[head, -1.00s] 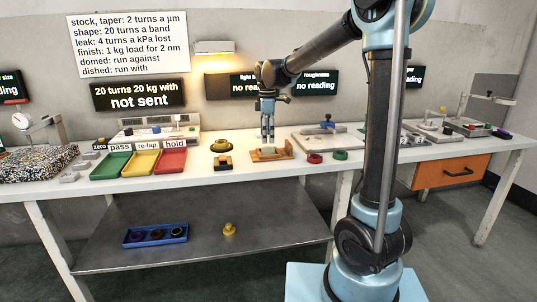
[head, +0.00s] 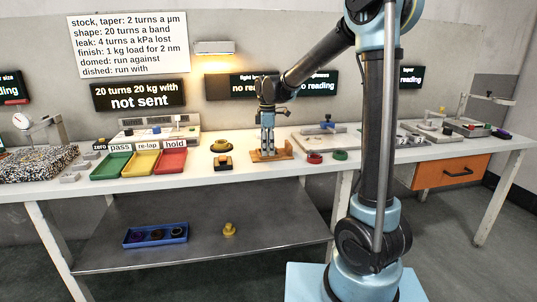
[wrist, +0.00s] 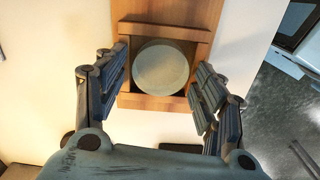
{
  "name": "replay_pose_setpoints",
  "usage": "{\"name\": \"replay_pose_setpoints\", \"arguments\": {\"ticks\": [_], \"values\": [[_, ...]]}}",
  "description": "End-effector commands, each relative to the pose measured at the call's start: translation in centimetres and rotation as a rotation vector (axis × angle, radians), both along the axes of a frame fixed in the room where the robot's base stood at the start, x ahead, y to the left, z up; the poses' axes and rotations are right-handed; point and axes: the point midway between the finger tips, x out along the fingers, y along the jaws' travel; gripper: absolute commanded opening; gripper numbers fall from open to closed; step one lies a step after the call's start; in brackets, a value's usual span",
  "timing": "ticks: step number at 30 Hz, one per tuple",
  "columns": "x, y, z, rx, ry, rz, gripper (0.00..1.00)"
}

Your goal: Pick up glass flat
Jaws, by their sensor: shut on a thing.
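The glass flat (wrist: 162,67) is a round, pale grey-green disc in the wrist view, lying in a wooden holder (wrist: 165,30) with raised ends. In the head view the holder (head: 283,153) stands on the white bench, and my gripper mostly hides the flat there. My gripper (head: 267,150) points straight down into the holder. The exact contact points are hard to see.
Green, yellow and red trays (head: 146,162) stand to the left on the bench (head: 215,178). A small orange-and-black block (head: 222,163) and a brass piece (head: 221,146) are just left of the holder. Red (head: 315,158) and green rings (head: 340,155) lie to its right.

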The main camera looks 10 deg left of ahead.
Motion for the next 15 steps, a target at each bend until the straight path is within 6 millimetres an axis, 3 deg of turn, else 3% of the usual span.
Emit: {"name": "replay_pose_setpoints", "arguments": {"ticks": [8,15], "values": [[0.11,-0.04,-0.45,0.001,0.0,0.0,0.09],[0.6,-0.02,-0.89,0.001,0.005,-0.001,0.09]]}}
